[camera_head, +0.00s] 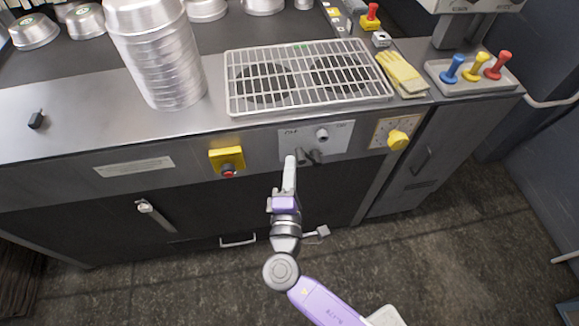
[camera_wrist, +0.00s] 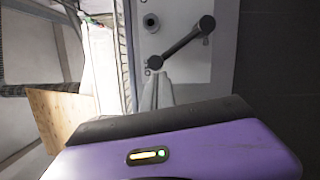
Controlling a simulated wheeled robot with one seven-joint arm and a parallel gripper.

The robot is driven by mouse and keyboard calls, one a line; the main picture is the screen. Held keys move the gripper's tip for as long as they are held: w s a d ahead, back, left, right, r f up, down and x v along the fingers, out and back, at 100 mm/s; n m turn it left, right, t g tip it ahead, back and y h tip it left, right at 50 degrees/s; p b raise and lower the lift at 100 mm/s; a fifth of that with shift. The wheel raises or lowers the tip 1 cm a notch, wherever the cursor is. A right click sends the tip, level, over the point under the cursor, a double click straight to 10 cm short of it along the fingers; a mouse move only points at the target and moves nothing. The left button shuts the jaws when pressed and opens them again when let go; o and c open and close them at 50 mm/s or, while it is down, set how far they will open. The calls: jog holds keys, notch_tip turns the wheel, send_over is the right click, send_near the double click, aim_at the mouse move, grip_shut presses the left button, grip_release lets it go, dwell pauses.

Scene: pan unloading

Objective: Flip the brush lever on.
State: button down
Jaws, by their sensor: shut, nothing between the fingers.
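The light grey switch panel (camera_head: 340,147), marked OFF at left and ON at right, is on the counter's front face. The dark grey brush lever (camera_head: 316,157) is low on it, partly hard to make out. In the wrist view, the lever (camera_wrist: 182,42) is a slanted bar with round ends. My gripper (camera_head: 290,160) is shut and empty at the panel's lower left. In the wrist view, its fingertips (camera_wrist: 158,78) are close beside one lever end; contact cannot be told.
A yellow box with a red button (camera_head: 228,161) is left of the panel, and a yellow knob (camera_head: 397,139) is right. Above are a wire rack (camera_head: 232,86), stacked pans (camera_head: 160,60) and yellow gloves (camera_head: 402,73). The floor before the counter is clear.

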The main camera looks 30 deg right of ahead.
jog(key=shift+s+d+r+m+g, duration=0.2)
jog(key=shift+d+r+m, duration=0.35)
jog(key=shift+m, duration=0.2)
jog(key=shift+s+d+r+m+g, duration=0.2)
jog(key=shift+d+r+m, duration=0.25)
jog(key=shift+m, duration=0.3)
jog(key=s+d+r+m+y+b, duration=0.1)
jog(key=s+d+m+y, duration=0.1)
jog(key=d+m, duration=0.6)
jog(key=shift+s+d+m+g+y, duration=0.4)
jog(key=shift+s+d, duration=0.2)
jog(key=shift+d, duration=0.45)
jog(key=shift+d, duration=0.1)
